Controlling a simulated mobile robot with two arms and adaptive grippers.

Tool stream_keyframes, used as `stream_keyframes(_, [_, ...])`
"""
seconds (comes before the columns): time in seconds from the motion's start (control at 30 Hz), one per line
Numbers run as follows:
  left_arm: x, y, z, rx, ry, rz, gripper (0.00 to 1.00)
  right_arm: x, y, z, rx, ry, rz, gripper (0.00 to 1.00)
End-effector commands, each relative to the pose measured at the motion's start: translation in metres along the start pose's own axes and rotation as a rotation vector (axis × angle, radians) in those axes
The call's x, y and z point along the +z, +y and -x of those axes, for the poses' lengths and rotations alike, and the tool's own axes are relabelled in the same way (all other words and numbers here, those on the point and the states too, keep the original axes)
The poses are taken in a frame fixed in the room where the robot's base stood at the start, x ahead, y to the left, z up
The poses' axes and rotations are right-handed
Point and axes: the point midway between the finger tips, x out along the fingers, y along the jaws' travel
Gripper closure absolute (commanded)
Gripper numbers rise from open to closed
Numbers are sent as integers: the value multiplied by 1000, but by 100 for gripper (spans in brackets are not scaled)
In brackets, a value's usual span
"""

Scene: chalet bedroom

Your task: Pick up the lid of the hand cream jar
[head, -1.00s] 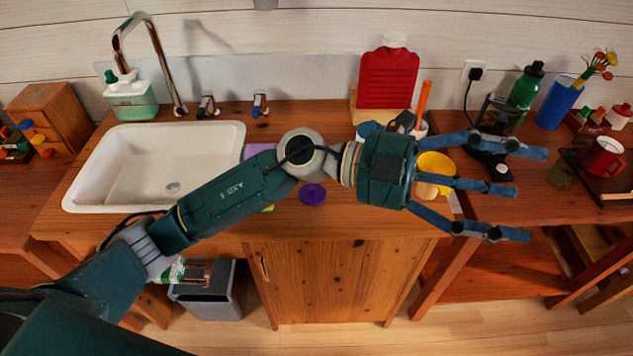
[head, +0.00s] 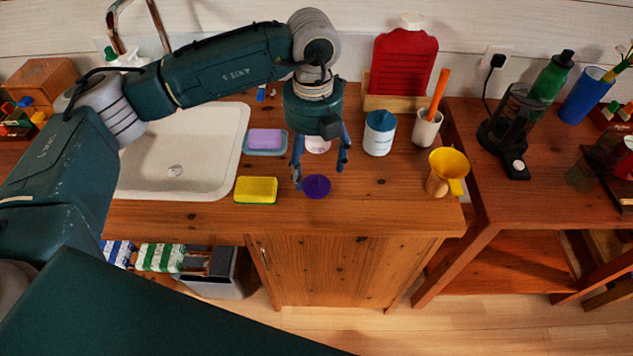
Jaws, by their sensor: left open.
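A flat purple round lid (head: 317,187) lies on the wooden counter near its front edge. A pale pinkish-white jar (head: 318,146), likely the hand cream jar, stands just behind it and is partly hidden by my left gripper. My left gripper (head: 320,174) points down with its blue fingers spread, open and empty. Its fingertips are above or close to the lid's back edge; I cannot tell the height gap. My right gripper is not in view.
A yellow sponge (head: 256,190) and a purple soap bar in a dish (head: 265,141) lie left of the lid, beside the white sink (head: 226,182).

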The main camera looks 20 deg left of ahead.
Motion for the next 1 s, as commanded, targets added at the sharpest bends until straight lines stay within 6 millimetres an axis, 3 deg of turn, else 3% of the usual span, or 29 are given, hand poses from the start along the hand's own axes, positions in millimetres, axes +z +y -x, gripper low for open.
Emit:
stream_keyframes(0.17, [0,-1,-12,0,2,-1,26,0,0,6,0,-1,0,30])
stream_keyframes(0.5, [2,-6,-56,-3,2,-2,26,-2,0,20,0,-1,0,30])
stream_keyframes(0.77, [2,-6,-59,-3,1,-3,26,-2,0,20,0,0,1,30])
stream_keyframes(0.93, [2,-6,-59,-4,1,-3,60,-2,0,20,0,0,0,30])
stream_keyframes(1.0, [2,-6,-59,-4,1,-3,63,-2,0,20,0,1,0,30])
